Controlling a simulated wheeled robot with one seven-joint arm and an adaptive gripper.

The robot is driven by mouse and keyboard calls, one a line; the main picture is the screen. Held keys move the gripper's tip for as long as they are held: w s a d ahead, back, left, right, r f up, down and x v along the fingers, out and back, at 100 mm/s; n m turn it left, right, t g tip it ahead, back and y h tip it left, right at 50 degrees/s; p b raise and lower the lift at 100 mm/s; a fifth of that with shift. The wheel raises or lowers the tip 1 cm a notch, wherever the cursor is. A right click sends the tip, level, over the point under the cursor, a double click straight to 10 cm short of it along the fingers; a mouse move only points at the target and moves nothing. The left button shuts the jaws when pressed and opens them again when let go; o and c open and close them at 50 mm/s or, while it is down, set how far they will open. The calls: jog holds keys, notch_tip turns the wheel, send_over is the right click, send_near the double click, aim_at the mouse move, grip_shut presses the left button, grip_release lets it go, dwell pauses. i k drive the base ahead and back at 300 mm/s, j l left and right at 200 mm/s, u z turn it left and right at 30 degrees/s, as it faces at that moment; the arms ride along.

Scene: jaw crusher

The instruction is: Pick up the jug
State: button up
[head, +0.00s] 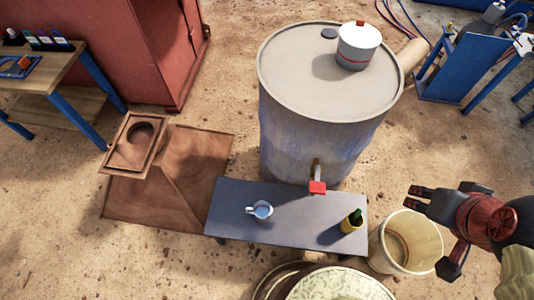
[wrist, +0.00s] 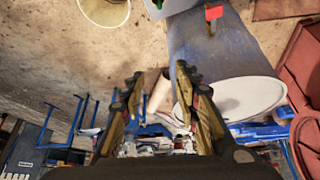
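The jug (head: 262,210), small and pale with a handle on its left and a bluish inside, stands upright on the left half of a low grey table (head: 290,221). It is not seen in the wrist view. My gripper (head: 418,197) is in the air at the right of the head view, well to the right of the jug and beyond the table's right end. In the wrist view my gripper (wrist: 155,80) has its two fingers apart with nothing between them.
A large metal drum (head: 315,130) with a red tap (head: 317,187) stands behind the table, a white pot (head: 358,45) on its lid. A green bottle in a yellow holder (head: 352,221) stands right of the jug. A cream bucket (head: 410,242) is beside the table; a rusty hood (head: 165,180) is left.

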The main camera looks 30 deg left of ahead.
aim_at(262, 210)
jog(key=j+u, duration=0.1)
jog(key=u, duration=1.5)
jog(key=j+z, duration=0.2)
jog(key=z, duration=1.05)
jog(key=k+j+z, duration=0.15)
jog(key=j+z, duration=0.3)
jog(key=k+j+z, duration=0.25)
jog(key=z, duration=0.2)
jog(key=k+j+z, duration=0.25)
jog(key=z, duration=0.2)
jog(key=k+j, duration=0.45)
jog(key=k, duration=0.15)
jog(key=j+z, duration=0.05)
